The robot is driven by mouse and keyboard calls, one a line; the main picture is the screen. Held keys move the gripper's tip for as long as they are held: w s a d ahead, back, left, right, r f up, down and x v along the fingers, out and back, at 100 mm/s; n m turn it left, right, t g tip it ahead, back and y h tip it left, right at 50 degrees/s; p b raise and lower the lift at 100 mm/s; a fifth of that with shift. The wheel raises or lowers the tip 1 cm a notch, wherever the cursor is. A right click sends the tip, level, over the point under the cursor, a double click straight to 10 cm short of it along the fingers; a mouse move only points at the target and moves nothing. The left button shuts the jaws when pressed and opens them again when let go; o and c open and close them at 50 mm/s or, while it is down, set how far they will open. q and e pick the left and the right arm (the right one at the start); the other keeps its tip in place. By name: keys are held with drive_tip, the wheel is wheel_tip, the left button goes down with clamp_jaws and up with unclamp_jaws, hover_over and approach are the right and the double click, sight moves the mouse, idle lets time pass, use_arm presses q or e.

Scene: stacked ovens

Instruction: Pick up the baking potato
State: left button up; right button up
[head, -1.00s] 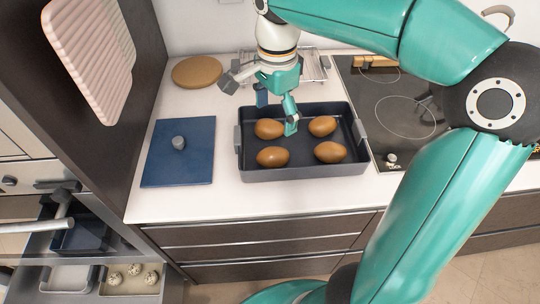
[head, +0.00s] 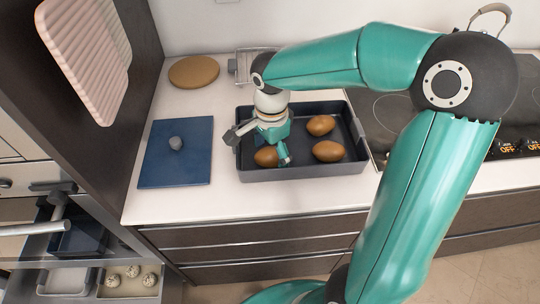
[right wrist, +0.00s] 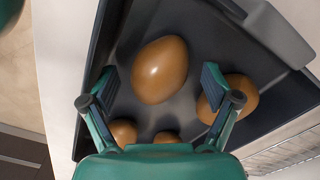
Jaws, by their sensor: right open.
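Brown baking potatoes lie in a dark roasting pan (head: 300,174) on the counter. In the head view I see the front-left potato (head: 266,157), the back-right potato (head: 321,125) and the front-right potato (head: 328,151). The back-left one is hidden behind my right gripper (head: 272,152), which points down over the left part of the pan. In the right wrist view, my right gripper (right wrist: 158,85) is open, with one potato (right wrist: 160,70) showing between and beyond its fingertips. Another potato (right wrist: 236,96) is partly behind the right finger. My left gripper is not in view.
A blue board with a grey knob (head: 163,170) lies left of the pan, with a round brown board (head: 195,71) behind it. A wire rack (head: 243,66) stands behind the pan. A black cooktop (head: 400,112) is to the right. Pan walls surround the potatoes.

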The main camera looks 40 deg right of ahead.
drive_tip(key=c, duration=1.3)
drive_tip(key=shift+c, duration=0.2)
